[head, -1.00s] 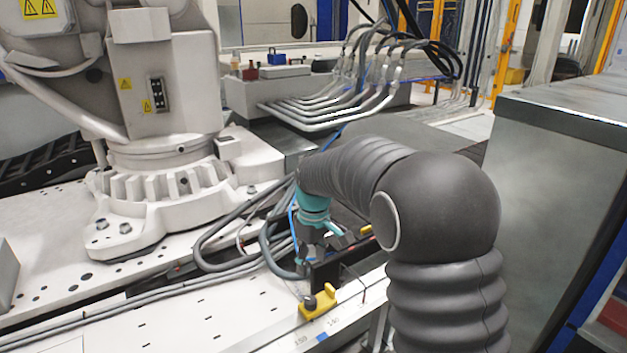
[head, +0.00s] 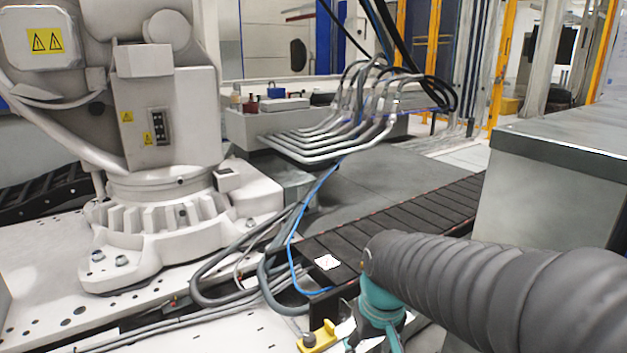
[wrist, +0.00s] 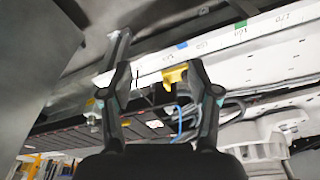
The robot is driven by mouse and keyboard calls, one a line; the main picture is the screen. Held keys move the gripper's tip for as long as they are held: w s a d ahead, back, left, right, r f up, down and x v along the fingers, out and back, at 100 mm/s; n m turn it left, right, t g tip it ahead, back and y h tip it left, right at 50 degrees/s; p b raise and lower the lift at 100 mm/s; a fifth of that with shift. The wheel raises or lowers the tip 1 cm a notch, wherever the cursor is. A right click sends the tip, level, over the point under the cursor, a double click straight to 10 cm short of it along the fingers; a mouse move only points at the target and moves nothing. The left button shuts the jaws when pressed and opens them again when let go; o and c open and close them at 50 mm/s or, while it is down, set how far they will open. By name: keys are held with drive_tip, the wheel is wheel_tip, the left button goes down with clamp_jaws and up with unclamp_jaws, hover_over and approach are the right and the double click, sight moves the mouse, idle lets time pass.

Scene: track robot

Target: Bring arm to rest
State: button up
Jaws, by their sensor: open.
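My arm reaches in from the lower right of the head view, in a dark ribbed sleeve with a teal wrist part. My gripper itself is mostly below the frame edge there. In the wrist view my gripper (wrist: 160,80) has its two dark fingers spread apart, with nothing between them. Beyond the fingers I see a yellow block (wrist: 175,78) and a white rail with a printed scale (wrist: 240,37). The yellow block also shows in the head view (head: 320,338), left of my teal wrist.
A large white industrial robot (head: 170,120) stands on a white platform (head: 50,270) at left. A dark segmented track (head: 420,215) runs behind my arm. Grey hoses and a blue cable (head: 292,255) lie beside it. A grey metal cabinet (head: 550,190) stands at right.

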drive_tip(key=s+d+r+m+t, duration=0.2)
drive_tip(key=s+d+r, duration=0.3)
drive_tip(key=s, duration=0.5)
drive_tip(key=shift+s+d+r+t, duration=0.25)
drive_tip(key=shift+s+d+t, duration=0.15)
drive_tip(key=shift+t, duration=0.5)
